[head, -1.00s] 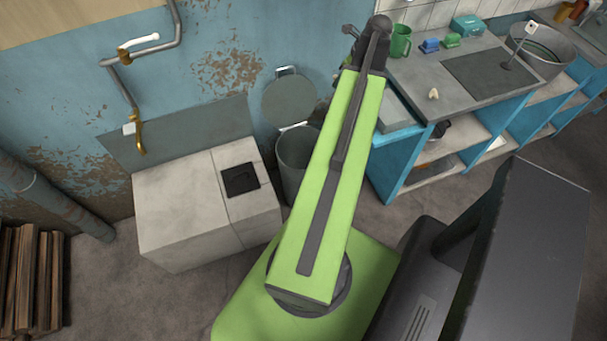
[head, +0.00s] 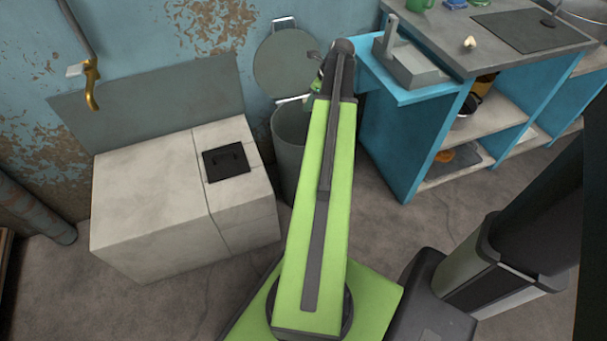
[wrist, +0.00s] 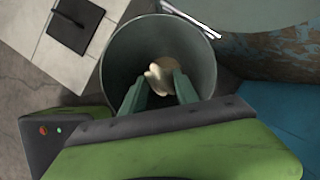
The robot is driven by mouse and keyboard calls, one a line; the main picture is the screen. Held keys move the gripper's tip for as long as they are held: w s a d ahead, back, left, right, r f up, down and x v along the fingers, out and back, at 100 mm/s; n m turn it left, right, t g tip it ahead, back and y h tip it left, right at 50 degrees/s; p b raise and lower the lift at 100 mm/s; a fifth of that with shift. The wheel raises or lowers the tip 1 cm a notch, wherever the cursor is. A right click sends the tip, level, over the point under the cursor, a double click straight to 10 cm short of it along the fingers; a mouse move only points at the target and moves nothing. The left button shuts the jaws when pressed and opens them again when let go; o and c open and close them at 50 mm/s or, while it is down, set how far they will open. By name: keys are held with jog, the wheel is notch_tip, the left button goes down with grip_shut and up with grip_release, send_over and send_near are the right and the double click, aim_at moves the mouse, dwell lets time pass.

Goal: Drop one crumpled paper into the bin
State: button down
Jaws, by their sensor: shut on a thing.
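My gripper (wrist: 158,90) is shut on a crumpled pale paper (wrist: 155,80), held between its two green fingertips. In the wrist view the fingers and paper lie inside the outline of the round bin's opening; the bin (wrist: 122,48) is grey-green. A tan patch shows just behind the paper, and I cannot tell what it is. In the head view the bin (head: 288,150) stands on the floor with its round lid (head: 285,65) raised against the wall. My arm covers part of the bin there, and the paper in my gripper is hidden.
Another crumpled pale paper (head: 469,43) lies on the grey counter (head: 430,30) at the right. A pale block unit (head: 150,190) with a black square plate (head: 226,162) stands left of the bin. Blue shelves (head: 405,150) stand right of it.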

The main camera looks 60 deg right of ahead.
jog(key=shift+w+f, duration=0.15)
jog(key=shift+f, duration=0.25)
notch_tip(320, 180, down, 6)
jog(key=b, duration=0.6)
jog(key=shift+r, duration=0.1)
jog(key=c, duration=0.8)
grip_release()
jog(key=shift+c, duration=0.2)
jog(key=shift+r, duration=0.1)
jog(key=a+p+v, duration=0.1)
jog(key=p+v, duration=1.5)
jog(key=v, duration=0.1)
jog(key=shift+d, duration=0.45)
